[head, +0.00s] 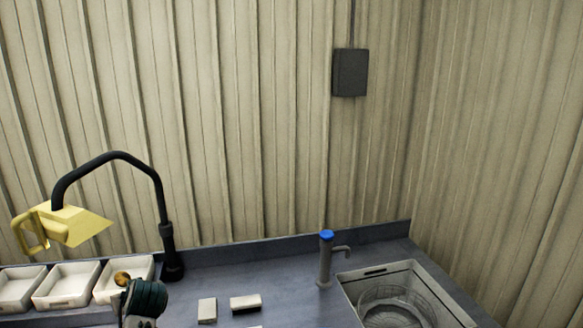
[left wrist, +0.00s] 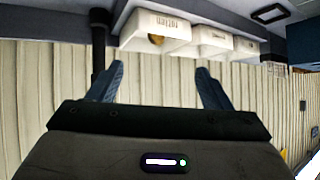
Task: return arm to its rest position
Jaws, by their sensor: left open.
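My left gripper (left wrist: 160,72) shows in the left wrist view, with its two blue-grey fingers wide apart and nothing between them. That view is upside down, with the wall behind the fingers and the white trays beyond them. In the head view a dark teal and white part, which looks like the end of my left arm, stands at the bottom edge in front of the right-hand tray (head: 141,267). The gripper's fingers cannot be made out clearly there. My right arm and gripper are not in view.
More white trays (head: 64,303) stand at the left; a brown potato (head: 122,278) lies in the right-hand one. A yellow lamp head (head: 75,226) hangs on a black bent post (head: 165,215). Pale blocks (head: 246,302) lie mid-counter. A blue-topped tap (head: 325,262) stands beside a sink (head: 440,292) with a wire basket.

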